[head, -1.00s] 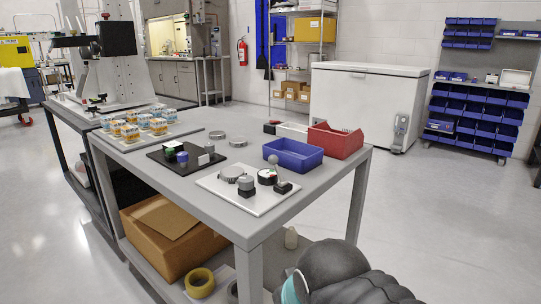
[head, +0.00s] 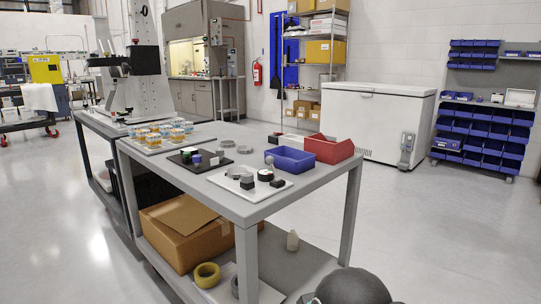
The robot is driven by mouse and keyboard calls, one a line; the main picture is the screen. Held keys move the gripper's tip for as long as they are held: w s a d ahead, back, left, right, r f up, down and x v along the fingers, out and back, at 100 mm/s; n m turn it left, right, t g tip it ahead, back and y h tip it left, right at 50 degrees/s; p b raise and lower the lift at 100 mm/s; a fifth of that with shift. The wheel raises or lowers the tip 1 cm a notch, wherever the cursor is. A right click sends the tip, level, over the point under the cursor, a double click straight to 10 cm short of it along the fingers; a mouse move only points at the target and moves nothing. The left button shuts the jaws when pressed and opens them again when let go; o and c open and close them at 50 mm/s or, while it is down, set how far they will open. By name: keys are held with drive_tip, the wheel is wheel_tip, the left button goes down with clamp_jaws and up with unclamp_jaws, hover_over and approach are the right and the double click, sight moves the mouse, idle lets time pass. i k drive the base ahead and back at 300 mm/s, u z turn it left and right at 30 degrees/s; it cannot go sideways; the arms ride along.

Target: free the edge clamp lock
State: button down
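A white plate (head: 262,191) lies near the front of the grey table and carries small fixture parts. On it are a grey round disc (head: 237,172), a dark block (head: 247,183), a round part with a green-white top (head: 265,174) and a small black base (head: 278,182). A grey ball knob (head: 269,160) shows behind these parts, probably on a lever. The parts are too small to tell which is the edge clamp lock or how it is set. My gripper is not in view; only a dark rounded part of my arm shows at the bottom.
A blue bin (head: 290,160) and a red bin (head: 328,150) stand at the table's right end. A black mat (head: 178,160) with small parts and a tray of several jars (head: 160,135) lie farther left. A cardboard box (head: 185,235) sits on the lower shelf. Floor at right is clear.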

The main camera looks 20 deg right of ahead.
sight(269, 160)
drive_tip(key=u, duration=0.25)
drive_tip(key=i, duration=0.55)
drive_tip(key=z, duration=1)
